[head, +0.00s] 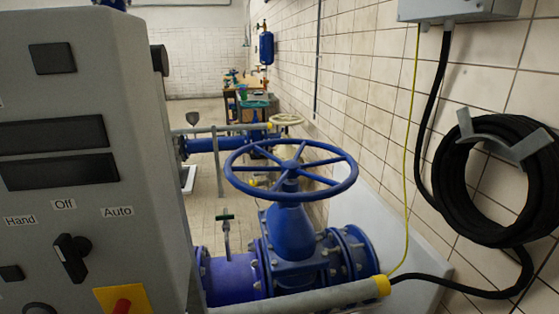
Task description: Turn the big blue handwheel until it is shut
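The big blue handwheel (340,183) lies roughly flat on top of a blue gate valve (290,235), in the middle of the head view. The valve sits in a blue flanged pipe (232,279) that runs across the lower part of the view. Neither my left nor my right gripper is in view, and nothing touches the wheel. How far the valve is shut cannot be read from this view.
A grey control cabinet (90,190) fills the left side. A grey conduit with a yellow end (381,285) crosses in front of the valve. A coiled black hose (458,185) hangs on the tiled right wall. A smaller cream handwheel (286,119) stands behind.

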